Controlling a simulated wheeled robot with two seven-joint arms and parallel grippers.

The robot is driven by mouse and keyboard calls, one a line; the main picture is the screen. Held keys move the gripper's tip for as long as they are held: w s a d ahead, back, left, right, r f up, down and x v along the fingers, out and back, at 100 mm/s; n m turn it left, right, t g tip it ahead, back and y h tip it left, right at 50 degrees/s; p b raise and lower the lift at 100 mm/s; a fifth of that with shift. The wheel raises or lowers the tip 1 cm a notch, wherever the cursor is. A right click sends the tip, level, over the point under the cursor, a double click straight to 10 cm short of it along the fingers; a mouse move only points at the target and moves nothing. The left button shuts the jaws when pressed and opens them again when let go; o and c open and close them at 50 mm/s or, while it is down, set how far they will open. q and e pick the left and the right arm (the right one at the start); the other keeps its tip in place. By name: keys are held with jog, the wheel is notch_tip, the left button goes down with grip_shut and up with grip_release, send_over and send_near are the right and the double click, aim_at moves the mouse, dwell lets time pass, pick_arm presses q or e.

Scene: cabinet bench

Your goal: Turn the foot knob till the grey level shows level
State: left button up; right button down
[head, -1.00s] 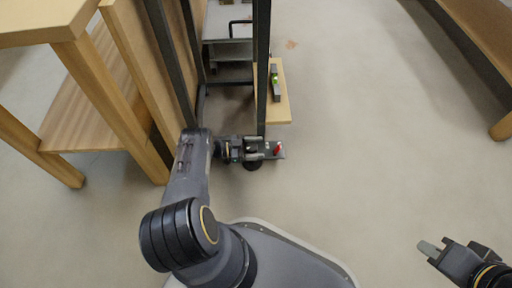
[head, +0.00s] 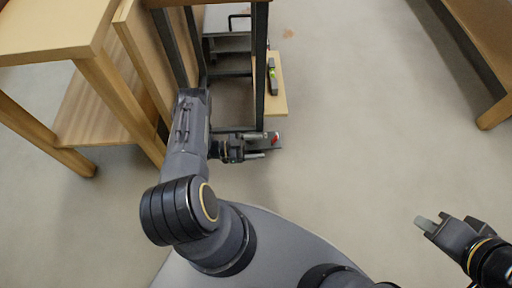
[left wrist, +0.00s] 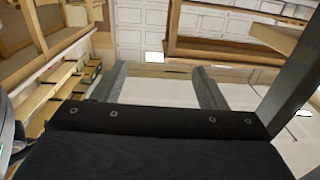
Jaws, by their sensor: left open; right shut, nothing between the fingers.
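The grey level (head: 272,76) is a dark bar with a bright green vial, lying on a pale wooden board beside the frame post. It is too small to tell where its bubble sits. A grey piece with a red mark (head: 276,137) is at the foot of the near post. I cannot make out the foot knob itself there. My left gripper (head: 260,149) is open, low beside this foot, its fingers pointing right. In the left wrist view its two fingers (left wrist: 162,88) are wide apart with nothing seen between them. My right gripper (head: 432,222) is shut and empty, far right.
The dark metal frame (head: 260,65) rises close to my left gripper. A wooden table (head: 105,85) stands to the left, near my left arm. Another wooden piece (head: 480,50) is at the upper right. The floor between is clear.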

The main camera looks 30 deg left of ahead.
pick_arm(q)
jog(key=s, duration=0.1)
jog(key=s+d+r, duration=0.1)
jog(key=s+p, duration=0.1)
jog(key=shift+d+r, duration=0.25)
jog(key=shift+d, duration=0.15)
